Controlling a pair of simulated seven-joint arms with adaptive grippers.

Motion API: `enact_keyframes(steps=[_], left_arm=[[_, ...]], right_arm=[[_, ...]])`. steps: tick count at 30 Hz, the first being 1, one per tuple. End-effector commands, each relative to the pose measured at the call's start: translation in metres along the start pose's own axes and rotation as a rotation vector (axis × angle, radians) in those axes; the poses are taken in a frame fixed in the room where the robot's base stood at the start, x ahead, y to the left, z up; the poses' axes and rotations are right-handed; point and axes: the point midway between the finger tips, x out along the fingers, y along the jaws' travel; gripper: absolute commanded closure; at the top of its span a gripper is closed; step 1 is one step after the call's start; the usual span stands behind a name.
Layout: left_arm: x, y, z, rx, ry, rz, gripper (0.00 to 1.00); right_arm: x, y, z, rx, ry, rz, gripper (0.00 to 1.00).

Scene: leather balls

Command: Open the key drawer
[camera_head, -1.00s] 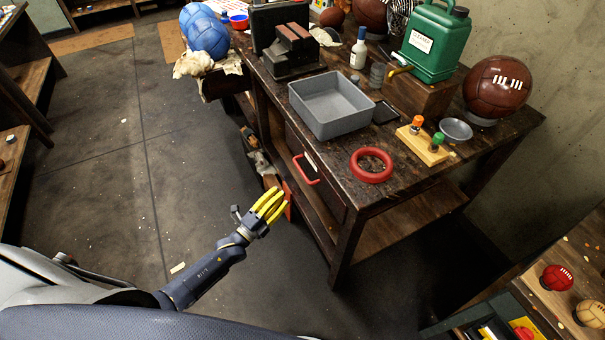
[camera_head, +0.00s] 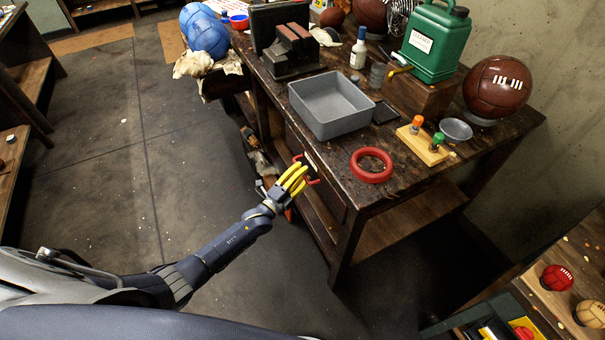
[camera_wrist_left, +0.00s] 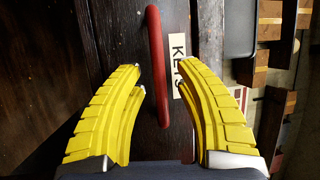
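The key drawer (camera_head: 327,185) is in the front of the dark wooden workbench and looks shut. In the left wrist view its red bar handle (camera_wrist_left: 158,66) lies between the yellow fingers, beside a paper label reading "KEYS" (camera_wrist_left: 177,62). My left gripper (camera_head: 300,172) is at the drawer front, its yellow fingers partly covering the handle. In the left wrist view the left gripper (camera_wrist_left: 160,75) is open, with a finger on each side of the handle and gaps to it. My right gripper is not in view.
The workbench top holds a grey tray (camera_head: 333,117), a red ring (camera_head: 372,176), a wooden block with small bottles (camera_head: 422,150), a green can (camera_head: 435,45) and a leather ball (camera_head: 497,86).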

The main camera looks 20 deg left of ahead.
Motion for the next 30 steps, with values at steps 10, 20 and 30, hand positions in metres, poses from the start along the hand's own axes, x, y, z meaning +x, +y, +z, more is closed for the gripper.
enact_keyframes(steps=[10,20,30], left_arm=[[0.0002,0.0002,-0.0002,0.000,0.000,0.000,0.72],[0.0001,0.0002,-0.0002,0.000,0.000,0.000,1.00],[0.0004,0.0001,-0.0002,0.000,0.000,0.000,1.00]], right_arm=[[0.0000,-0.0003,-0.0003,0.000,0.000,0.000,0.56],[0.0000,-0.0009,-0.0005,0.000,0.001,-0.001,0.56],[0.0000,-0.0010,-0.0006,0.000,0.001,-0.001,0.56]])
